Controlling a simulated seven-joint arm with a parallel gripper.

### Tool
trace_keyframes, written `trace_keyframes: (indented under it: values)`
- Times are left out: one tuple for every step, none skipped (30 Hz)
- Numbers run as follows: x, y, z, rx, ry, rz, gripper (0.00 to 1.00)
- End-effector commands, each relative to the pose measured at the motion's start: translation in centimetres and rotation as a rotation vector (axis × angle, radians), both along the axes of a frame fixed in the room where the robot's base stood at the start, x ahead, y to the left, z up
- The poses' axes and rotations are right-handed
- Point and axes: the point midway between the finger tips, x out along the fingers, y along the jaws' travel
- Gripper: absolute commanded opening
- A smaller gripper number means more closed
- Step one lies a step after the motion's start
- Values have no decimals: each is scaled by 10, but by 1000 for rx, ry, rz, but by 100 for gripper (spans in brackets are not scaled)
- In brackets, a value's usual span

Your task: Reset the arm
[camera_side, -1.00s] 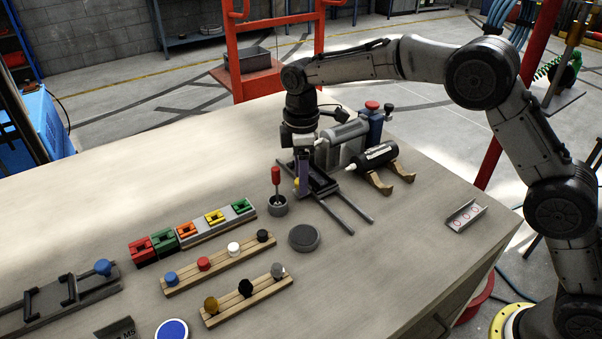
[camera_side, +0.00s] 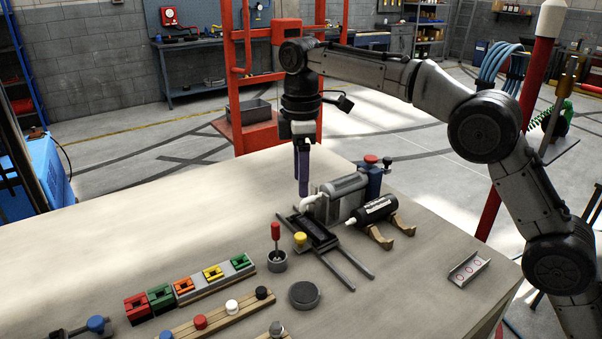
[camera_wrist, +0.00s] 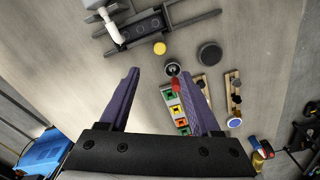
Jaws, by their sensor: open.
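My gripper (camera_side: 303,172) is raised above the bench, over the far side of the dark rail fixture (camera_side: 342,266). Its purple fingers also show in the wrist view (camera_wrist: 160,100), spread apart with nothing between them. Bench surface and small parts lie well below the fingers in the wrist view.
A grey cylinder (camera_side: 345,184) and a black bottle on wooden cradles (camera_side: 376,209) stand right of my gripper. A red-handled tool in a cup (camera_side: 276,250), a dark round disc (camera_side: 304,295) and a row of coloured blocks (camera_side: 187,286) are nearer the front. The bench's back left is clear.

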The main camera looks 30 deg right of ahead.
Motion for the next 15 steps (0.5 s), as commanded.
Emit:
trace_keyframes:
  values:
    - [0,0,2,0,-1,0,64]
    - [0,0,2,0,-1,0,64]
    - [0,0,2,0,0,0,64]
    - [0,0,3,0,0,0,64]
    - [0,0,3,0,0,0,64]
    - [0,0,2,0,0,0,64]
    - [0,0,2,0,0,0,64]
    - [0,0,2,0,0,0,64]
    - [0,0,2,0,0,0,64]
    - [0,0,2,0,0,-1,64]
    - [0,-2,2,0,0,-3,64]
    - [0,-4,7,3,-8,-8,64]
    - [0,-7,12,6,-18,-12,64]
    - [-1,-9,20,10,-32,-16,64]
    - [-3,-14,34,16,-57,-23,64]
